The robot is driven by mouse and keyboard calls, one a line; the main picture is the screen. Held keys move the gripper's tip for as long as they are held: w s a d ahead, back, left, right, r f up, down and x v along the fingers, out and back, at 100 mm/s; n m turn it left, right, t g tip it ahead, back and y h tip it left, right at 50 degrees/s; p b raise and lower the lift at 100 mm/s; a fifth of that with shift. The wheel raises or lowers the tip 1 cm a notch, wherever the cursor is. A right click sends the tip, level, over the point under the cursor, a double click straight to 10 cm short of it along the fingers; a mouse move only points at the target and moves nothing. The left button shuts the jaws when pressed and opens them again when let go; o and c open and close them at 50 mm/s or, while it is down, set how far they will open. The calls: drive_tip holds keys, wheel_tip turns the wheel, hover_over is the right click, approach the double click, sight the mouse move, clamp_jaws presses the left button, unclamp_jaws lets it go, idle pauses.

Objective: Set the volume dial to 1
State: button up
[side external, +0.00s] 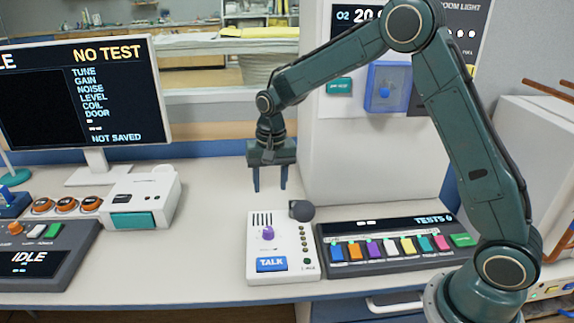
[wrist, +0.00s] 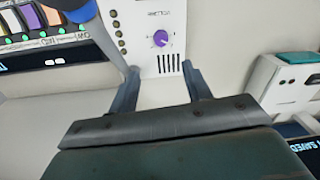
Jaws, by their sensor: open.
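The volume dial is a small purple knob (side external: 268,233) on the upper part of a white intercom box (side external: 254,246). It also shows in the wrist view (wrist: 160,38), beside the printed word VOLUME and a row of slots. A pale mark shows on the knob, but its number cannot be read. My gripper (side external: 270,188) is open and empty, pointing down above and behind the box. In the wrist view my gripper's fingers (wrist: 160,68) stand apart, with the dial beyond their tips and not touched. A blue TALK button (side external: 271,264) sits below the dial.
A dark round knob-like thing (side external: 301,210) stands at the box's back right corner. A TESTS panel with coloured switches (side external: 392,248) lies close on the right. A white unit with a teal button (side external: 134,221) stands left. Bare counter (side external: 212,235) lies between.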

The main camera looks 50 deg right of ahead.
sight(268, 229)
drive_tip(key=shift+w+f, duration=0.35)
drive_tip(key=shift+f, duration=0.35)
drive_tip(key=f, duration=1.3)
drive_tip(key=shift+w+a+f, duration=0.1)
drive_tip(key=shift+a+f, duration=0.15)
drive_tip(key=shift+f, duration=0.15)
drive_tip(key=shift+c, duration=0.4)
drive_tip(key=c, duration=0.9)
